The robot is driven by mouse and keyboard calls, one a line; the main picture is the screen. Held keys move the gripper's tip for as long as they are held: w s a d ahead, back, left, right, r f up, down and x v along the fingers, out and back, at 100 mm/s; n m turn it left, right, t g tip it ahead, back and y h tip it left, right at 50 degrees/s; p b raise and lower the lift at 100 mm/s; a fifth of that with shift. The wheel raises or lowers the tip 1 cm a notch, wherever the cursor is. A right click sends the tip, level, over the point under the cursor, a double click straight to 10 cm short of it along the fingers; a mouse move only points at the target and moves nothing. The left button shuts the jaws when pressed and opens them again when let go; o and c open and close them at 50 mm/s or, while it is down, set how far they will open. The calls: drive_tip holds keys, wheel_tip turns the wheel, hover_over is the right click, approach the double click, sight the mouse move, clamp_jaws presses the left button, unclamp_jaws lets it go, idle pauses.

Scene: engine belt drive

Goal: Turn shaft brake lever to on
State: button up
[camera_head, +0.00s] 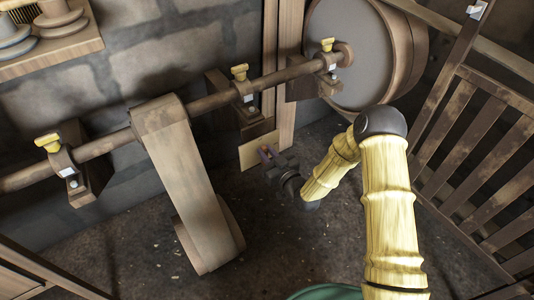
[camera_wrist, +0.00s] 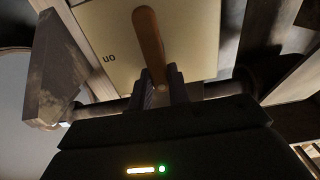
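The brake lever is a brown wooden handle (camera_wrist: 149,40) on a pale plate (camera_wrist: 108,30) in the wrist view. The plate bears lettering that looks like "on" upside down, to the left of the lever. In the head view the plate (camera_head: 252,154) is below the shaft, beside a wooden post. My gripper (camera_head: 268,156) is at the plate there, and the lever is small and partly hidden. In the wrist view my gripper's fingers (camera_wrist: 161,88) are close together, one on each side of the lever's lower end, and look shut on it.
The long shaft (camera_head: 210,103) on several brackets with yellow caps runs above my gripper. A belt (camera_head: 185,165) hangs from it at the left. A large drum (camera_head: 345,50) is at the back. A slatted wooden frame (camera_head: 480,150) stands at the right. Dark floor lies below.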

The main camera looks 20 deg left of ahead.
clamp_jaws()
drive_tip(key=shift+m, duration=0.4)
drive_tip(key=shift+w+d+f+m+p, duration=0.3)
drive_tip(key=shift+f+m+p, duration=0.25)
drive_tip(key=shift+m, duration=2.35)
drive_tip(key=shift+w+d+f+m+p, duration=0.4)
drive_tip(key=shift+m+p, duration=0.2)
drive_tip(key=shift+m, duration=2.3)
drive_tip(key=shift+w+d+f+m+p, duration=0.25)
drive_tip(key=shift+f+m+p, duration=0.3)
drive_tip(key=shift+m, duration=2.35)
drive_tip(key=o, duration=0.7)
unclamp_jaws()
drive_tip(key=shift+r, duration=0.1)
